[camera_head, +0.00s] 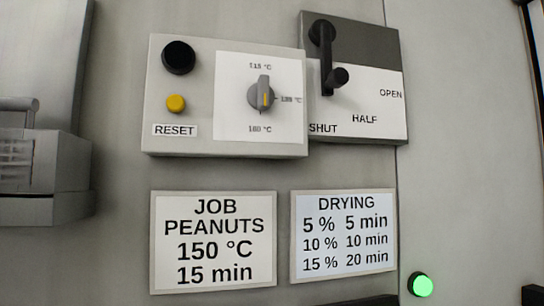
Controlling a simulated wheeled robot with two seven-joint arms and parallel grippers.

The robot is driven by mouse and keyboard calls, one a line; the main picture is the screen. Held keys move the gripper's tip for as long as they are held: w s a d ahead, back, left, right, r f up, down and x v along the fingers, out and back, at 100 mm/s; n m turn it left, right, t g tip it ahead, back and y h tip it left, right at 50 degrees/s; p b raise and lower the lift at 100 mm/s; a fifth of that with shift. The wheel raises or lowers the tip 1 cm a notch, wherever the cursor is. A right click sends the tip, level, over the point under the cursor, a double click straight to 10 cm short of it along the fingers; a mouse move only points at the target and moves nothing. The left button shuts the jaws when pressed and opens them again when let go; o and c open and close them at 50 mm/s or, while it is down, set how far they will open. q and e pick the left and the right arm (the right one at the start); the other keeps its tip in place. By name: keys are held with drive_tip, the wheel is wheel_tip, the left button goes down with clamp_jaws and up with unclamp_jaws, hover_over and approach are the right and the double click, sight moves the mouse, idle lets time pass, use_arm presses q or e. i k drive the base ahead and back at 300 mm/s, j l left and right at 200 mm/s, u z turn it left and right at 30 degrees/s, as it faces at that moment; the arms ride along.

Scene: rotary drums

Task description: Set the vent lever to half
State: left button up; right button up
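The vent lever (326,62) is a black arm on a grey and white plate (385,75) at the upper right of the head view. Its pivot is at the top left of the plate, and a round black knob stands out near its lower end. The lever hangs almost straight down, its end above the word SHUT. The HALF label (364,118) is down and right of the knob, and the OPEN label (391,94) is further right. Neither of my grippers is in view.
Left of the lever plate is a control box (190,135) with a black knob, a yellow RESET button (176,103) and a grey temperature dial (262,94). Below hang a JOB card (213,285) and a DRYING card (343,271). A green light (421,285) glows at lower right.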

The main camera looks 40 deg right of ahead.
sight(338, 77)
drive_tip(key=z, duration=1.75)
